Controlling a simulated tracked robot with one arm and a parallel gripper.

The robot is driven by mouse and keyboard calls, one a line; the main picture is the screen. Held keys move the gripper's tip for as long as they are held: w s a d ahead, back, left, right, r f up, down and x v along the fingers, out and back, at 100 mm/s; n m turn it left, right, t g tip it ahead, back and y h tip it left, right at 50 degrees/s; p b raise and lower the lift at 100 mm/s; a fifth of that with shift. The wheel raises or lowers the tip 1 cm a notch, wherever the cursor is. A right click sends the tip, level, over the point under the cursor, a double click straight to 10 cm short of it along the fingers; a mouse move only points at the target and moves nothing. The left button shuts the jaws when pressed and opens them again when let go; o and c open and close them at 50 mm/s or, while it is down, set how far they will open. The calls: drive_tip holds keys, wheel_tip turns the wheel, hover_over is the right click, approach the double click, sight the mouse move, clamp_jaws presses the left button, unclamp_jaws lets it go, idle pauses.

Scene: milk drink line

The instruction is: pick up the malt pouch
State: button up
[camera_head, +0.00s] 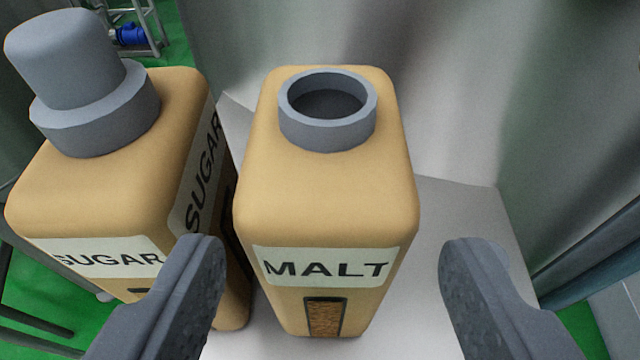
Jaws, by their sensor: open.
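The malt pouch (325,200) is a tan, box-shaped container with a white MALT label and a small window below it. It stands upright in the middle of the view. Its grey round neck (328,135) is open at the top, with no cap on it. My gripper (330,255) is open, with one grey finger low on each side of the malt pouch. The left finger is in the gap between the malt and sugar containers. The right finger is clear of the malt pouch by a wider space. Nothing is held.
A tan sugar container (110,195) with a grey cap (68,60) stands close on the left. Both stand on a pale metal surface (460,215) with a metal wall (420,60) behind. The surface right of the malt pouch is bare. Green floor and a blue motor (130,34) show beyond.

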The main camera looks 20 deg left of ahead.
sight(328, 171)
drive_tip(key=shift+x, duration=1.15)
drive_tip(key=shift+b+x, duration=0.9)
drive_tip(key=shift+x, duration=1.8)
drive_tip(key=shift+a+r, duration=0.1)
drive_tip(key=shift+r, duration=0.05)
drive_tip(key=c, duration=1)
drive_tip(key=shift+c, duration=0.2)
